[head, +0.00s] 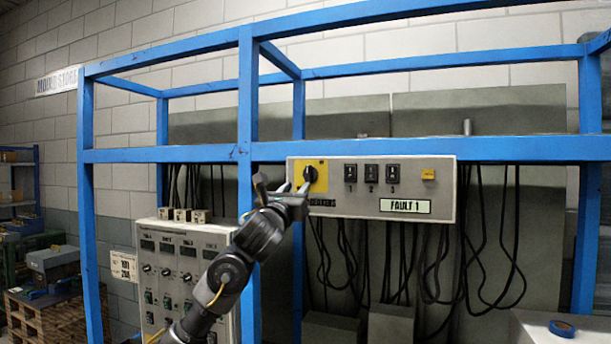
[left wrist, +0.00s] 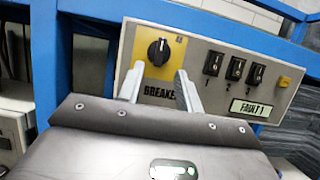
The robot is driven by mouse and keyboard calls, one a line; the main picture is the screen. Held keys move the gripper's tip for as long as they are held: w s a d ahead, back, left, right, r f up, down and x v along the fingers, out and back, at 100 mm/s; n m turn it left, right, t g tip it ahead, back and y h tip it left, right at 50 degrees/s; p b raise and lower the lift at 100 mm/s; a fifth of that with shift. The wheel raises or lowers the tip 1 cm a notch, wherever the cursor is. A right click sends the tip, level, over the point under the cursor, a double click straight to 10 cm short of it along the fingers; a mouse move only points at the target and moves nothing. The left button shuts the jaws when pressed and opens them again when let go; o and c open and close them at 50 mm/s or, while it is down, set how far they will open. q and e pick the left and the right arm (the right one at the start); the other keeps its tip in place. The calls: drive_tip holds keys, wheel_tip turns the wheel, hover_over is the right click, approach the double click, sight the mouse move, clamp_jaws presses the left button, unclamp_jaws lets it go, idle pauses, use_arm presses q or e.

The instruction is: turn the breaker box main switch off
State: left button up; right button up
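The breaker box (head: 275,180) is a long pale grey panel fixed to the blue frame. Its main switch is a black rotary knob (head: 311,173) on a yellow plate at the panel's left end. The knob also shows in the left wrist view (left wrist: 159,52), with its grip bar roughly upright. A label reading "BREAKER" (left wrist: 160,91) sits below it, its end hidden by a finger. My left gripper (head: 293,187) is open and empty. In the left wrist view its two fingers (left wrist: 158,84) stand apart, below and to either side of the knob. I see no contact. My right gripper is out of view.
Black switches (head: 371,173) numbered 1 to 3, a small yellow button (head: 428,174) and a "FAULT 1" label (head: 405,206) sit right of the knob. A blue upright (head: 247,110) stands close beside my left arm. A grey control cabinet (head: 190,236) and hanging black cables (head: 464,250) are below.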

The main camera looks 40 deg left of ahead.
sight(307, 174)
use_arm(q)
drive_tip(key=p+x, duration=0.3)
drive_tip(key=x, duration=0.4)
drive_tip(key=shift+w+r, duration=0.1)
drive_tip(key=shift+w+a, duration=0.15)
drive_tip(key=shift+w, duration=0.3)
clamp_jaws()
